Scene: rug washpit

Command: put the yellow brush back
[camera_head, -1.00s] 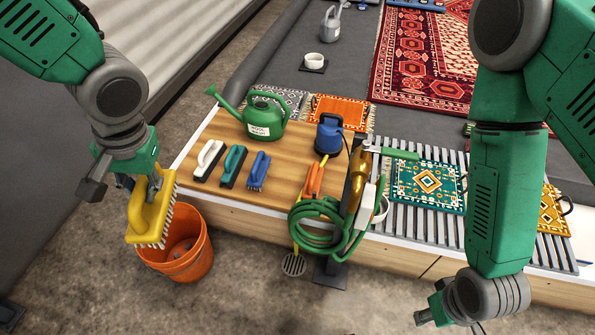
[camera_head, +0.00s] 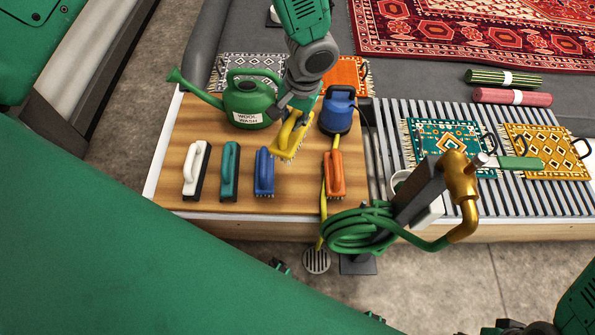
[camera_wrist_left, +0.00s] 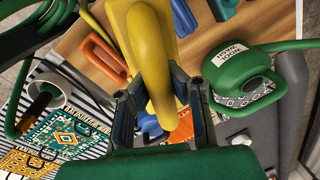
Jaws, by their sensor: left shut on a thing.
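The yellow brush (camera_head: 288,140) has pale bristles and hangs tilted over the wooden board (camera_head: 215,204), behind the gap between the blue brush (camera_head: 264,172) and the orange brush (camera_head: 334,174). My left gripper (camera_head: 300,115) is shut on its handle. In the left wrist view the two fingers (camera_wrist_left: 160,100) close around the yellow handle (camera_wrist_left: 143,45). The brush appears above the board, not resting on it. A white brush (camera_head: 195,170) and a teal brush (camera_head: 230,171) stand left of the blue one in the row.
A green watering can (camera_head: 247,100) stands behind the row, left of my left gripper. A blue pump (camera_head: 338,110) stands close on its right. A coiled green hose (camera_head: 360,230) with a brass nozzle (camera_head: 460,180) hangs at the front edge. Small rugs lie on the slats at right.

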